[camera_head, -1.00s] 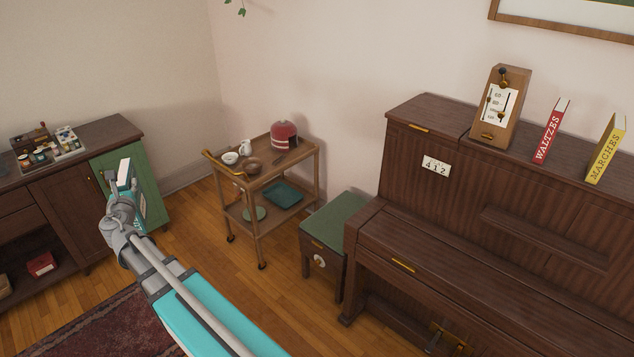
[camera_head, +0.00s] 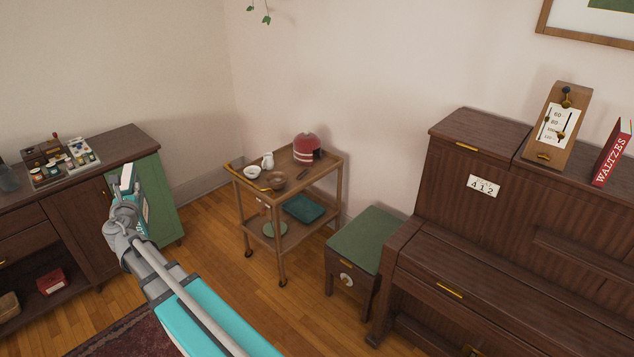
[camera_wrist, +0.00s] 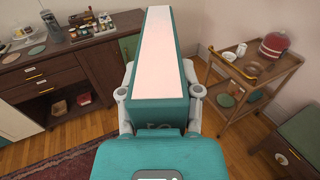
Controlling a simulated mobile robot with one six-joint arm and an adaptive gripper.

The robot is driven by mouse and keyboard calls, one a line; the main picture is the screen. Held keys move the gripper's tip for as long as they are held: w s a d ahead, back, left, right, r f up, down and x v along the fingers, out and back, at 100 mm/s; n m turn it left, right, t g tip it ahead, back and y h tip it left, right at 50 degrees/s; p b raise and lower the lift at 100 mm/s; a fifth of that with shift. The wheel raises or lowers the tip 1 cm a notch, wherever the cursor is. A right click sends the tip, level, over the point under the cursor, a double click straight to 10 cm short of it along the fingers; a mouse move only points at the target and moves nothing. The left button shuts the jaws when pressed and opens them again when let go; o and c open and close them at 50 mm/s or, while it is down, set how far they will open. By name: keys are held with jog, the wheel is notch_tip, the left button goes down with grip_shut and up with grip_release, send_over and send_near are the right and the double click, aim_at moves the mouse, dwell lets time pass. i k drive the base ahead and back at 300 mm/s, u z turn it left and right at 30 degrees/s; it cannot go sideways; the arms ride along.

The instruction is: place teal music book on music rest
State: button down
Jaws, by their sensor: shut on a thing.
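The teal music book (camera_wrist: 160,52) is upright in my gripper, its pale page edges facing the wrist camera. In the head view the book (camera_head: 143,208) shows at the left, partly hidden by the fingers. My gripper (camera_head: 126,207) is shut on it, in the air in front of the green cabinet door. The music rest (camera_head: 585,258) is a narrow dark ledge on the front of the brown upright piano (camera_head: 470,215), at the right edge of the head view and partly cut off. The gripper is far to its left.
A wooden trolley (camera_head: 236,172) with bowls and a red pot stands mid-picture. A green-topped stool (camera_head: 366,238) stands between it and the piano. A metronome (camera_head: 557,125) and a red WALTZES book (camera_head: 612,153) stand on the piano. A dark cabinet (camera_head: 75,215) is at left.

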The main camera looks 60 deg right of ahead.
aim_at(600, 263)
jog(key=z, duration=0.05)
jog(key=i, duration=0.2)
jog(key=z, duration=3.45)
